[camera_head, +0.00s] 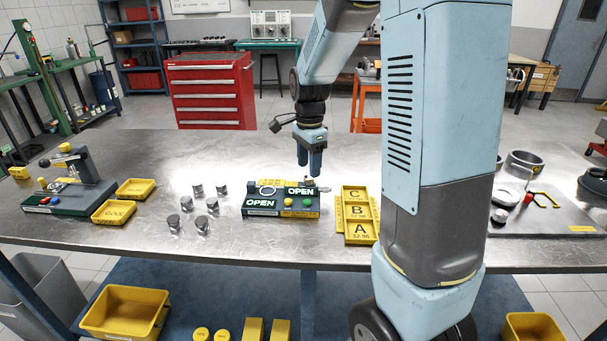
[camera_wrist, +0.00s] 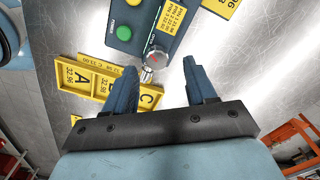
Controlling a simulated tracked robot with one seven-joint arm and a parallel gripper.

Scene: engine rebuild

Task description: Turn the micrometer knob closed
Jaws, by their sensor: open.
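The micrometer gauge is a dark teal box (camera_head: 283,211) on the metal bench, with green OPEN signs and a yellow and a green button. Its small silver knob (camera_head: 325,189) sticks out at the right end, just below my gripper (camera_head: 309,170). In the wrist view the knob (camera_wrist: 147,75) is a narrow ridged cylinder beside a round silver part with a red mark (camera_wrist: 157,61). My gripper (camera_wrist: 160,70) is open and empty, its dark blue fingers pointing down on either side of the knob with gaps. Whether the fingertips are at knob height is hard to tell.
Yellow A, B, C trays (camera_head: 357,236) lie close to the right of the box. Several silver cylinders (camera_head: 186,204) stand to its left. Farther left are yellow bins (camera_head: 114,211) and another teal fixture (camera_head: 66,201). A grey mat (camera_head: 545,220) with rings and tools lies right.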

